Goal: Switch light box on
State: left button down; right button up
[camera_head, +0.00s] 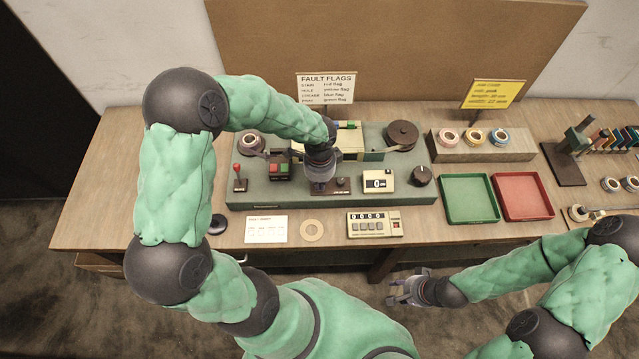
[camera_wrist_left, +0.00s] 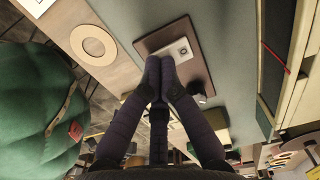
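A small brown switch plate (camera_head: 343,186) sits on the green machine bed, just beside my left gripper (camera_head: 320,188). In the left wrist view the plate (camera_wrist_left: 150,44) carries a white label and a small dark knob (camera_wrist_left: 197,91). My left gripper (camera_wrist_left: 160,62) points down with its fingertips together over the plate; nothing shows between them. I cannot tell whether they touch it. The cream box behind, apparently the light box (camera_head: 350,143), is partly hidden by my left arm. My right gripper (camera_head: 408,291) is open and empty in front of the table.
On the bed are a red and green button box (camera_head: 280,165), a red-knobbed lever (camera_head: 239,178), a meter (camera_head: 378,181) and a dark knob (camera_head: 422,175). A counter (camera_head: 375,224) and a tape ring (camera_head: 312,230) lie in front. Green (camera_head: 468,219) and red (camera_head: 523,216) trays stand right.

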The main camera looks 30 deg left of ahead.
pick_arm(q)
jog(key=shift+f, duration=0.2)
jog(key=shift+r+p, duration=2.8)
jog(key=shift+r, duration=0.8)
jog(key=shift+f, duration=0.1)
